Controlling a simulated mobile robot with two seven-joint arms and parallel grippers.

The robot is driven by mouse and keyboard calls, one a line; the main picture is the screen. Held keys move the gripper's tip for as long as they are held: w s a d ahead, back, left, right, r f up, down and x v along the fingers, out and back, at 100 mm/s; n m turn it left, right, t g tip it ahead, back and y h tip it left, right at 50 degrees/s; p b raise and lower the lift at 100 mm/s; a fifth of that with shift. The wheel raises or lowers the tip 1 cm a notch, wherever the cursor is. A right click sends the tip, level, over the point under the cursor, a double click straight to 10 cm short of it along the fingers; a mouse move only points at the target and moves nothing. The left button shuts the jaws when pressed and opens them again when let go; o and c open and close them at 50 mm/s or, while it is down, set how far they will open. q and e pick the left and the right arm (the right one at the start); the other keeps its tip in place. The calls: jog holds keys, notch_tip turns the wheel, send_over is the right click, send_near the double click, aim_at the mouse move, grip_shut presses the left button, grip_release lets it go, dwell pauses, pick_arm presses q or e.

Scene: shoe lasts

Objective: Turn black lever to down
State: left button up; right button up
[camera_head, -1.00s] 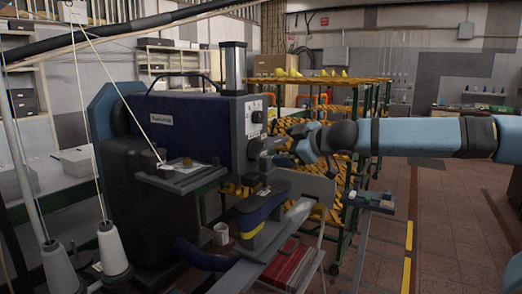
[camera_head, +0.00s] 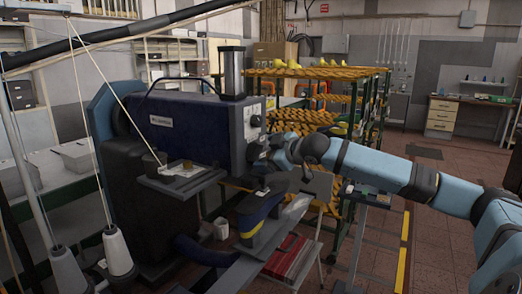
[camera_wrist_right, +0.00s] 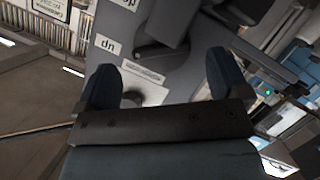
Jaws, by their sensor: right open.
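The blue and grey machine (camera_head: 190,125) stands in the middle of the head view, with a grey control panel (camera_head: 252,120) on its front end. My right gripper (camera_head: 272,153) is at this front end, just below the panel. In the right wrist view the gripper (camera_wrist_right: 165,82) is open, its two dark blue fingers wide apart. A dark, lever-like part (camera_wrist_right: 160,54) shows beyond the fingers, near a label reading "dn" (camera_wrist_right: 107,45) upside down. I cannot see contact between it and the fingers. In the head view the gripper hides this spot. My left gripper is not in view.
A shoe last (camera_head: 258,213) sits below the gripper on the machine's arm. A yellow and green rack (camera_head: 345,75) stands behind. Thread cones (camera_head: 117,252) are at the left front. The floor (camera_head: 440,200) at the right is mostly clear.

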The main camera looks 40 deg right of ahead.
aim_at(259, 153)
jog(key=shift+x, duration=1.5)
jog(key=shift+c, duration=0.4)
